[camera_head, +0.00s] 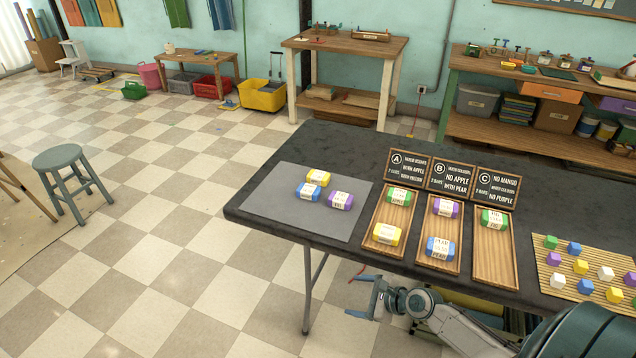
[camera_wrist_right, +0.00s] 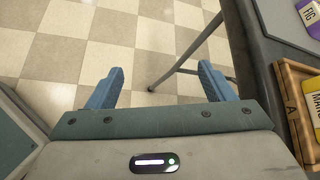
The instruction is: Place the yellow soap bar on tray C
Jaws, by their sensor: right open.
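A yellow soap bar (camera_head: 318,178) lies on the grey mat (camera_head: 277,205), behind a blue bar (camera_head: 308,192) and a purple bar (camera_head: 341,200). Another yellow bar (camera_head: 387,234) lies at the front of tray A (camera_head: 378,254); in the wrist view this yellow bar (camera_wrist_right: 314,110) is cut off. Tray C (camera_head: 495,265) holds a green bar (camera_head: 494,219) at its back; its front half is bare. My right gripper (camera_head: 357,297) is open and empty, off the table's front edge below tray A. Its fingers (camera_wrist_right: 160,86) stand over the floor. My left gripper is out of view.
Tray B (camera_head: 438,262) holds a purple and a blue bar. Signs for A, B and C stand behind the trays. A slatted mat (camera_head: 564,289) with several coloured cubes lies at the right. The dark table (camera_head: 345,150) is clear behind the grey mat.

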